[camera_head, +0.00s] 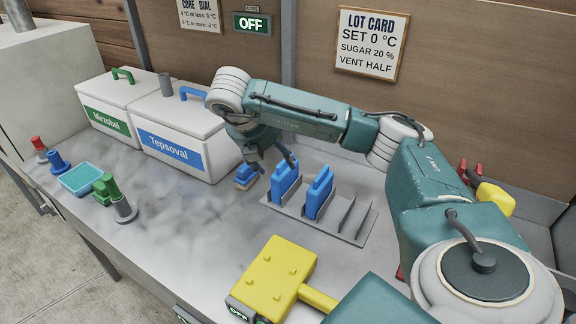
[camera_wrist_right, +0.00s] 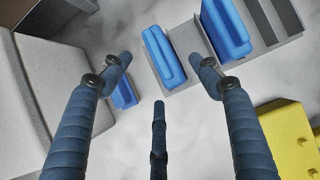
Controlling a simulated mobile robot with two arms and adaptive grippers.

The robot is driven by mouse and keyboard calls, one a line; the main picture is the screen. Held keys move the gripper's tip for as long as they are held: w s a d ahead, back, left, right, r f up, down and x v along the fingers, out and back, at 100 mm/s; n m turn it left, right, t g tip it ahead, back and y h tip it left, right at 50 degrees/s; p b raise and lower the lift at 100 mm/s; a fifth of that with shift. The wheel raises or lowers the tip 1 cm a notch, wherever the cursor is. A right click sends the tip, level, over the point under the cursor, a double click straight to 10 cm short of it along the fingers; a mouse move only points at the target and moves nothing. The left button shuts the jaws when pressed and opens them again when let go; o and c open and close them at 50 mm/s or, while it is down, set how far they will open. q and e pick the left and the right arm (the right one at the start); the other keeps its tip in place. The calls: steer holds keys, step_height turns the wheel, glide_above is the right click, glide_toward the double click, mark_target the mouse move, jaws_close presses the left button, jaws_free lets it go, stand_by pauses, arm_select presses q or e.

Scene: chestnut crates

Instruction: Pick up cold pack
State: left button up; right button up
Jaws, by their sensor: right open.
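Two blue cold packs stand upright in a grey slotted rack (camera_head: 350,222) on the bench. The left cold pack (camera_head: 285,183) is nearest my right gripper (camera_head: 270,162); the right cold pack (camera_head: 319,192) stands beside it. In the right wrist view the left pack (camera_wrist_right: 163,57) lies between the spread dark-blue fingers, and the other pack (camera_wrist_right: 227,28) is beyond the right finger. My right gripper is open and empty, above and close to the left pack; contact cannot be told. My left gripper is not in view.
A small blue item (camera_head: 245,178) lies left of the rack. Two white boxes, Verzobel (camera_head: 118,98) and Tepsoval (camera_head: 185,125), stand behind it. A yellow block (camera_head: 272,280) is in front. A teal tray (camera_head: 80,180) sits at left. The bench middle is clear.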

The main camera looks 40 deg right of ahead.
mark_target(282, 167)
steer(key=shift+x, duration=1.1)
steer(key=shift+d+f+p, duration=0.25)
steer(key=shift+f+p, duration=0.05)
steer(key=shift+p, duration=0.05)
steer(key=p+x, duration=0.2)
steer(key=x, duration=0.2)
steer(key=shift+w+d, duration=0.2)
steer(key=shift+w+d+f, duration=0.1)
steer(key=shift+d+f, duration=0.05)
steer(key=shift+f, duration=0.25)
steer(key=shift+c, duration=0.3)
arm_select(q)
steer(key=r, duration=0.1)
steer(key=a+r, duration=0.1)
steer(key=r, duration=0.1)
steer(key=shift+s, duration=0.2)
arm_select(e)
steer(key=c, duration=1.5)
